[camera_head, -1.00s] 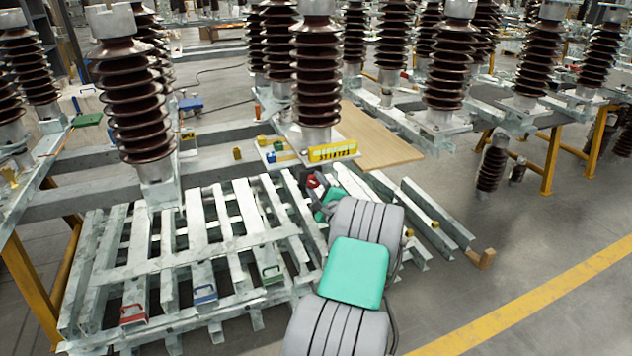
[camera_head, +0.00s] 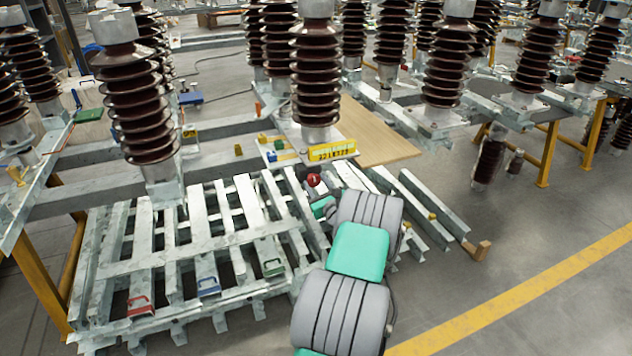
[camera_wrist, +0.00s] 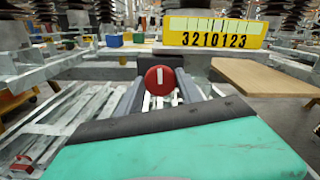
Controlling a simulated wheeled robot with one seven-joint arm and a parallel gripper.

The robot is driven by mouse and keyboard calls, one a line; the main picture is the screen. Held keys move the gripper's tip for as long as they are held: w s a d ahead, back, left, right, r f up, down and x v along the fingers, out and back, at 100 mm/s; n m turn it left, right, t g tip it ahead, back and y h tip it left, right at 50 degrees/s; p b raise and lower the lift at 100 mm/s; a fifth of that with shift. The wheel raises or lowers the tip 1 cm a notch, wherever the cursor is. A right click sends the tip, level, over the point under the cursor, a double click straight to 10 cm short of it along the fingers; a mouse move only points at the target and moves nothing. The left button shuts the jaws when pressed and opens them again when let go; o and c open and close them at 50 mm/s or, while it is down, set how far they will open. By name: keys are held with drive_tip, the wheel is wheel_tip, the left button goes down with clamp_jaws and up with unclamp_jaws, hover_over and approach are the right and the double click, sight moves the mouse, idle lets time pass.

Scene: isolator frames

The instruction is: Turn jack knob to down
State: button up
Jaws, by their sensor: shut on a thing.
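The jack knob is a round red knob with a white line on its face. In the wrist view the knob (camera_wrist: 160,80) faces me at the centre, with its white line upright. In the head view the knob (camera_head: 314,180) shows small, just beyond the end of my arm. My gripper (camera_head: 319,195) is at the knob and shut on it. My own teal link with a dark edge fills the bottom of the wrist view.
A yellow plate with numbers (camera_head: 332,150) stands just behind the knob; a wooden board (camera_head: 380,145) lies to its right. Steel beams (camera_head: 200,235) spread left of my arm. Tall brown ribbed insulators (camera_head: 316,75) stand behind. The floor at right (camera_head: 545,240) is open.

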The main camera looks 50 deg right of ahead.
drive_tip(key=shift+m, duration=0.5)
drive_tip(key=o, duration=1.4)
drive_tip(key=v, duration=0.8)
